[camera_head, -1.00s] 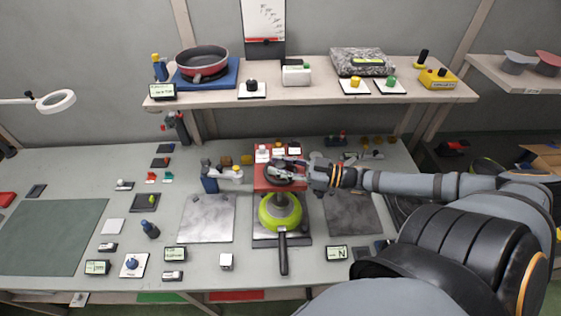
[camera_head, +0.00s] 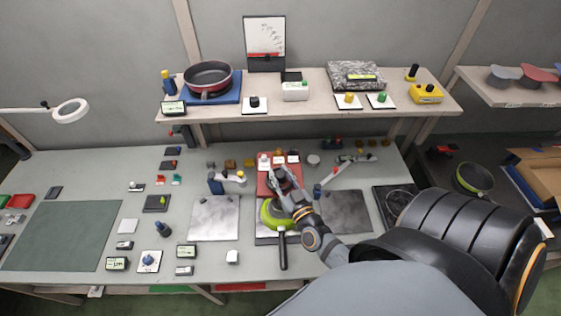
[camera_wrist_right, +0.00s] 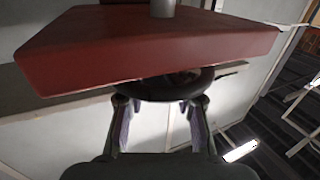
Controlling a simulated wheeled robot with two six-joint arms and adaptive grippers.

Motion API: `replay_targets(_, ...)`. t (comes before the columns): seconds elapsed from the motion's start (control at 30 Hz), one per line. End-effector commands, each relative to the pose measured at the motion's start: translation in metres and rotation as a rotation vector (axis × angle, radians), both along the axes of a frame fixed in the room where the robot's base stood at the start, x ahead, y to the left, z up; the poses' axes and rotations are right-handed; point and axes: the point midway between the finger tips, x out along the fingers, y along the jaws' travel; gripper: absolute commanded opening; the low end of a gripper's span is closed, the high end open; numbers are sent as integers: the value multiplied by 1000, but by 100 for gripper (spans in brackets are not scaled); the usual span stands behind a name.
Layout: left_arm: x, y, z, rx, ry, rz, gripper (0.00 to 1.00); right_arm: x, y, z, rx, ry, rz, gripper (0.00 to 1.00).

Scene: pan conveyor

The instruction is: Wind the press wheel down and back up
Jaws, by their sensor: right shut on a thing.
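The press has a red frame (camera_head: 264,164) at the middle of the bench, and its underside fills the top of the wrist view (camera_wrist_right: 150,45). The dark round press wheel (camera_wrist_right: 165,88) shows below that red part. My right gripper (camera_head: 281,182) reaches in from the front right at the press. In the wrist view its two fingers (camera_wrist_right: 160,106) are closed on the wheel's near rim. In the head view the gripper hides most of the wheel. A green pan (camera_head: 267,216) sits under the press, partly covered by my arm, its black handle pointing forward. My left gripper is out of view.
Grey plates lie left (camera_head: 214,219) and right (camera_head: 345,212) of the press. A small blue-based arm fixture (camera_head: 216,184) stands close on the left. A raised shelf (camera_head: 320,105) runs behind with a red pan (camera_head: 208,76). The green mat (camera_head: 60,236) at left is clear.

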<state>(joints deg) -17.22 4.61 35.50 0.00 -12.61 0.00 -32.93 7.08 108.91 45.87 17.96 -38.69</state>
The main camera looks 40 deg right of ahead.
Motion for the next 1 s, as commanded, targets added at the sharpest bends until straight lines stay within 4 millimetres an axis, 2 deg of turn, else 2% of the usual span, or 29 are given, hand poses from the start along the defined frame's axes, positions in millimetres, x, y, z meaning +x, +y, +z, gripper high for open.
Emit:
replay_targets(0.4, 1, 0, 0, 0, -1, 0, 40, 1, 0, 1, -6, -3, -184, 0)
replay_targets(0.97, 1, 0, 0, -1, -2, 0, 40, 1, -1, 2, -9, -4, -209, 0)
replay_targets(1.0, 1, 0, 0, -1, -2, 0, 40, 1, -1, 2, -9, -4, -209, 34)
